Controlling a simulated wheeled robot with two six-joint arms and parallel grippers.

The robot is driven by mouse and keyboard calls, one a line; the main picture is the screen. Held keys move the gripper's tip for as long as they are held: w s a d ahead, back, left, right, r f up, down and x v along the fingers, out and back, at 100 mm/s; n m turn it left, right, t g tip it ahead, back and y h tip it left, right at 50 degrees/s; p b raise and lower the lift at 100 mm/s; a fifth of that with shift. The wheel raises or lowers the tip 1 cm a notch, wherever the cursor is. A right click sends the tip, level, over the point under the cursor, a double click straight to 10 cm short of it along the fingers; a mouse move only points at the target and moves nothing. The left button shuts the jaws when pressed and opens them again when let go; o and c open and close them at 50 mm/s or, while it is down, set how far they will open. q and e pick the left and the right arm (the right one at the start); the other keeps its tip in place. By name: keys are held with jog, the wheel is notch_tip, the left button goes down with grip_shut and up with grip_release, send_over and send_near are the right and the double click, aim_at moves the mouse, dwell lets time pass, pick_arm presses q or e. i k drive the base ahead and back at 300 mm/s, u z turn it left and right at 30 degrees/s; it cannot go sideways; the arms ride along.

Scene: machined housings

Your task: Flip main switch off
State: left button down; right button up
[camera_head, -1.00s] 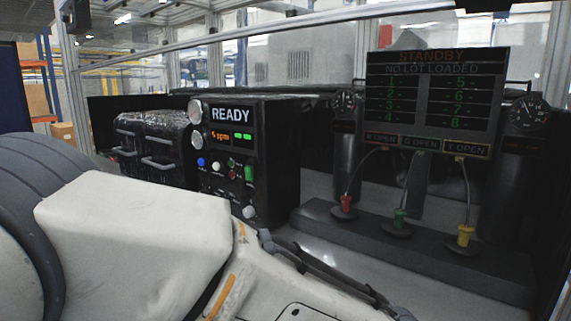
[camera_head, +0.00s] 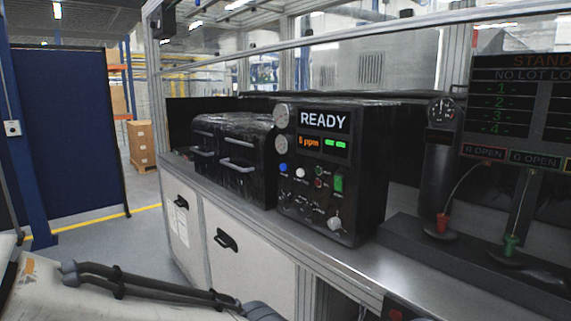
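A black control box (camera_head: 370,180) with a READY display (camera_head: 325,121) stands on the bench. Its front carries two round gauges, an orange "ppm" readout, a green readout and several small knobs and buttons. Part of my arm shows at the lower left; neither gripper is in view.
A black case with handles (camera_head: 240,166) stands left of the box. Red (camera_head: 442,222) and green (camera_head: 510,245) plugs stand on a dark base at the right, below a STANDBY board (camera_head: 495,125). White cabinet doors (camera_head: 250,262) are under the bench. Floor is open at left.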

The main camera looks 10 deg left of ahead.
aim_at(337, 183)
jog(key=u, duration=0.7)
jog(key=i, duration=0.5)
jog(key=z, duration=0.8)
